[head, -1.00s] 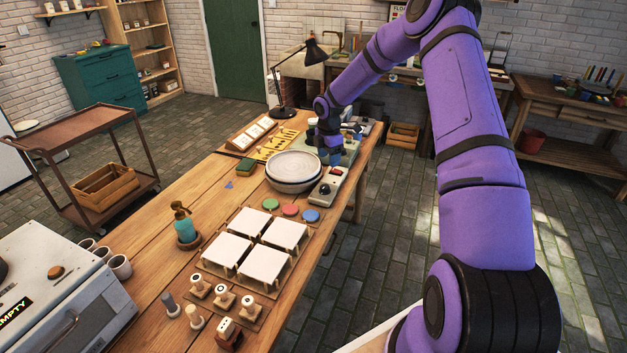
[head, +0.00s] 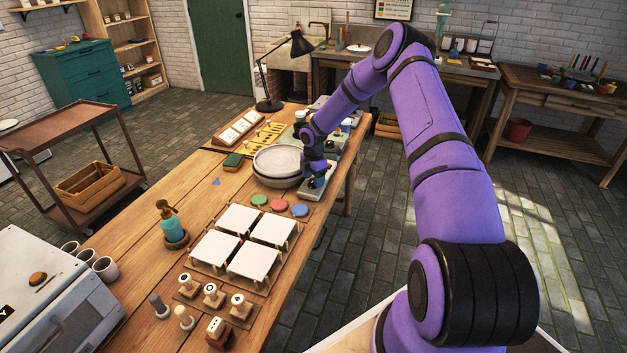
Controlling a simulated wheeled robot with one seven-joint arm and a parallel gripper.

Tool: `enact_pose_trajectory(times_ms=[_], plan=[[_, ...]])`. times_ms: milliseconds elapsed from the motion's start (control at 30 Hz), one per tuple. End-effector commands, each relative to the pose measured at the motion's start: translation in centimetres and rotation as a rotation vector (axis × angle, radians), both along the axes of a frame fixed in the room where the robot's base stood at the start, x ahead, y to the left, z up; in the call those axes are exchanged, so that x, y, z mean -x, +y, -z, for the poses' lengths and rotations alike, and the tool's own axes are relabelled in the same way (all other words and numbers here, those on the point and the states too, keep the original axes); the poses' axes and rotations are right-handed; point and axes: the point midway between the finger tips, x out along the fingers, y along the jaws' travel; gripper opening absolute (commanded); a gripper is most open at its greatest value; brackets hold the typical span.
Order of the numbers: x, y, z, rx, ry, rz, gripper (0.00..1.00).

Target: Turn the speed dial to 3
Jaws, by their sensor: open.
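The grey control box (head: 321,185) sits on the table's right edge, beside the round banding wheel (head: 277,163). My gripper (head: 312,181) is pointed down over the box from above. Its jaws are open, but the fingers are small and dark here. The speed dial is hidden behind my gripper, so I cannot tell its setting or whether the fingers touch it.
Four-legged white tile stands (head: 254,262), stamps (head: 214,296) and a teal bottle (head: 169,221) are nearer. A black lamp (head: 266,104) stands behind. The floor right of the table is clear.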

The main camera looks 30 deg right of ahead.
Motion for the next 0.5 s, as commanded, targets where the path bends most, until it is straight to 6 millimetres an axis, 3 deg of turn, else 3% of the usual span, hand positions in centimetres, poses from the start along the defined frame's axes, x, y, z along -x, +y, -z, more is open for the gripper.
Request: enact_pose_trajectory(times_ms=[400, 433, 500], plan=[[0.00, 0.01, 0.91, 0.001, -0.001, -0.001, 0.63], [0.00, 0.01, 0.91, 0.001, -0.001, -0.001, 0.61], [0.00, 0.01, 0.90, 0.001, -0.001, -0.001, 0.45]])
